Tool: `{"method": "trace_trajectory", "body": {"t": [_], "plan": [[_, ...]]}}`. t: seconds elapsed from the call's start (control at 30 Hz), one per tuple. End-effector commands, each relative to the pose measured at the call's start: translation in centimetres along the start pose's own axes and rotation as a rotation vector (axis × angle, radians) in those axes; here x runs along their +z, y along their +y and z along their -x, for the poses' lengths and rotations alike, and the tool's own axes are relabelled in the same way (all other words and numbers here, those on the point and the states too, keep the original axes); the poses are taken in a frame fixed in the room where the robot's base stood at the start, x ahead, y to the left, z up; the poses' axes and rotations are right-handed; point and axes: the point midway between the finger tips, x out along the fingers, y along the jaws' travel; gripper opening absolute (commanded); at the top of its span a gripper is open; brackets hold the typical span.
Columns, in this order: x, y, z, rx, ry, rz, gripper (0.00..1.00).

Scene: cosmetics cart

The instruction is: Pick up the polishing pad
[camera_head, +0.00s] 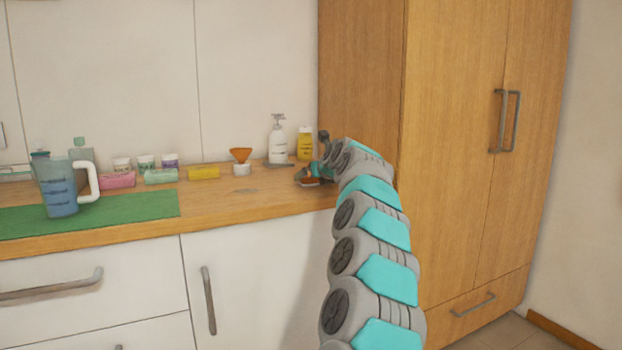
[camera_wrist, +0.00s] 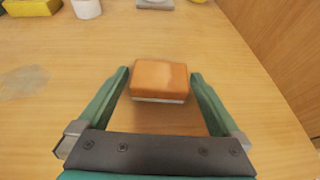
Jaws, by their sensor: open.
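The polishing pad (camera_wrist: 159,79) is a small orange-brown block with a paler lower edge. In the wrist view it lies on the wooden counter, between the tips of my gripper's (camera_wrist: 160,84) two green fingers. The fingers are open, with a small gap on each side of the pad. In the head view the pad (camera_head: 310,182) shows small on the counter near the tall cabinet, and my gripper (camera_head: 309,177) is over it, partly hidden by my arm.
A white pump bottle (camera_head: 278,142) and a yellow bottle (camera_head: 305,144) stand behind my gripper. An orange funnel (camera_head: 240,155), a yellow block (camera_head: 204,173) and a blue pitcher (camera_head: 58,190) are to the left. The tall wooden cabinet (camera_head: 362,75) closes off the right.

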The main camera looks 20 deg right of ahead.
Motion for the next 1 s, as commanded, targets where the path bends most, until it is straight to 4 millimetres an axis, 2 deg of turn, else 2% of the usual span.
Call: {"method": "trace_trajectory", "body": {"t": [0.3, 0.63, 1.0], "plan": [[0.1, -0.1, -2.0, -0.003, -0.001, 0.0, 1.0], [0.1, -0.1, -2.2, -0.002, -0.002, 0.0, 0.99], [0.1, -0.1, -2.1, -0.002, -0.002, 0.0, 0.57]]}}
